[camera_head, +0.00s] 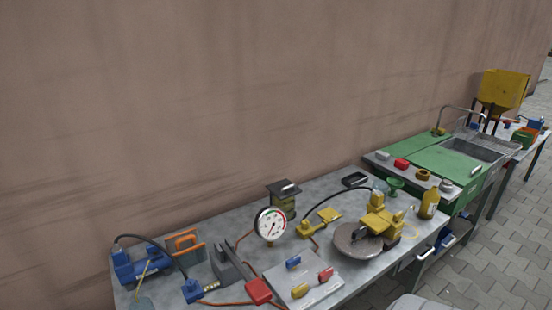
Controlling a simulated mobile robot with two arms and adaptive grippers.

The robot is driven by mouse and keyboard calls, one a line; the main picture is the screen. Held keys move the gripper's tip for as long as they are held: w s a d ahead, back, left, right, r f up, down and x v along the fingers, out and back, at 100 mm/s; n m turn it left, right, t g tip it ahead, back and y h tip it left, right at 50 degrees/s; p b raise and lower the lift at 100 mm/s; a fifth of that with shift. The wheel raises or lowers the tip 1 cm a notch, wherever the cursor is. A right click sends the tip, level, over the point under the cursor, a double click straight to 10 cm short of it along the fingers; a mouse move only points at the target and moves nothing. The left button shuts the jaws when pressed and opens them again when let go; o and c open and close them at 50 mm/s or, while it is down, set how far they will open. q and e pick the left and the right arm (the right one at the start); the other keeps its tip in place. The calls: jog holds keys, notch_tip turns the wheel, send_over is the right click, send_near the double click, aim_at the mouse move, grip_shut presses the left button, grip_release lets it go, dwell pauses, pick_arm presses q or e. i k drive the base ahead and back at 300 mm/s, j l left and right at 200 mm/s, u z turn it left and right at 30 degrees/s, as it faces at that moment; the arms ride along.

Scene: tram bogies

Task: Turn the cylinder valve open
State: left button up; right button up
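No gas cylinder or cylinder valve can be made out for certain in the head view. A round white pressure gauge (271,223) stands upright near the middle of the grey workbench (335,194). In front of it is a light grey plate (318,292) with small blue (293,262), red (326,275) and yellow (300,290) parts on it. A red block (258,291) with an orange-red line lies to its left. Neither of my grippers is in view.
A yellow machine (380,219) with a grey disc (355,240) and a yellow bottle (429,205) stand on the right of the bench. Blue devices (140,265) with a black hose are at left. A green sink unit (430,152) adjoins behind right. Paved floor (490,255) is open at right.

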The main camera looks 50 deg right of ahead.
aim_at(292, 263)
jog(key=z, duration=1.95)
